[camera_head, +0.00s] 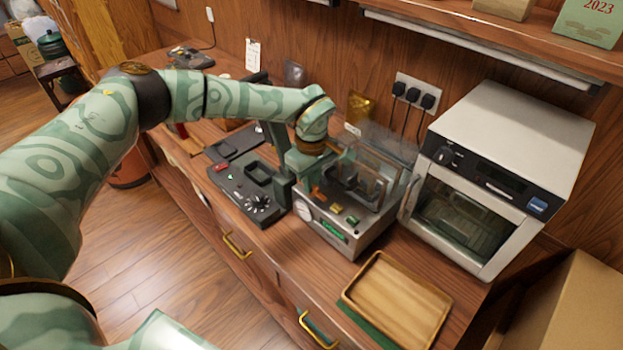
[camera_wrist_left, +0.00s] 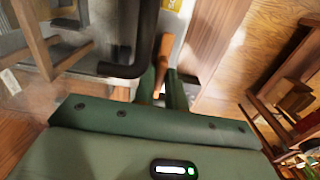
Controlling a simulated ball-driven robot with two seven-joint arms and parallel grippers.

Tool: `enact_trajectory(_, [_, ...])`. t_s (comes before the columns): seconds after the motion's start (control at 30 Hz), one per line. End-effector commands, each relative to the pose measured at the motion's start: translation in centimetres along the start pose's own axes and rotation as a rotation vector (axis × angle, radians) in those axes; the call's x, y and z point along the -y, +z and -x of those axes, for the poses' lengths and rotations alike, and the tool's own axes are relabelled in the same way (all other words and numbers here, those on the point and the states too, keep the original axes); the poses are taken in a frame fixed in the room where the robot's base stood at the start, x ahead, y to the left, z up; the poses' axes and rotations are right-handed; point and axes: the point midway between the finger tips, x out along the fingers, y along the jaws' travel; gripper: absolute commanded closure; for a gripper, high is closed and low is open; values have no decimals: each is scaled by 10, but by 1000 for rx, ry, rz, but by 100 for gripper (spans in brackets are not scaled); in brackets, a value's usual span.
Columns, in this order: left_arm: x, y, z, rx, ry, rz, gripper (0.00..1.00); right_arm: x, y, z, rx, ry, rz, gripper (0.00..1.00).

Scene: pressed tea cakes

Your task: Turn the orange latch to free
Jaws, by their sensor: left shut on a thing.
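The orange latch (camera_head: 317,193) is on the front left of a grey press machine (camera_head: 345,238) that has a dial, buttons and a clear guard with a frame. In the left wrist view the orange latch (camera_wrist_left: 166,46) runs up from between my two green fingers. My left gripper (camera_wrist_left: 163,88) is shut on it. In the head view my left gripper (camera_head: 302,172) reaches down at the left side of the machine, partly hidden by its own wrist. My right gripper is not in view.
A dark control box (camera_head: 252,190) with knobs stands to the left of the machine. A white oven (camera_head: 505,170) stands close on its right. A wooden tray (camera_head: 398,302) lies in front on a green mat. The wall behind carries sockets with plugs (camera_head: 413,93).

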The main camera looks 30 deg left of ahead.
Motion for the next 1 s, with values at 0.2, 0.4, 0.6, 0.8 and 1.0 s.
enact_trajectory(0.2, [-1, 0, 2, -1, 5, -2, 100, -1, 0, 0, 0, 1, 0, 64])
enact_trajectory(0.4, [-1, 0, 1, -1, 3, -1, 67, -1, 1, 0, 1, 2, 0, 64])
enact_trajectory(0.6, [-1, 0, 3, -1, 3, 0, 67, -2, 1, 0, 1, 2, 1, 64])
enact_trajectory(0.8, [-1, 0, 36, -2, 7, -1, 67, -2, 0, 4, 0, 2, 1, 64])
enact_trajectory(1.0, [-1, -1, 92, -2, 8, -1, 67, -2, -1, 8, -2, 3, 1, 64])
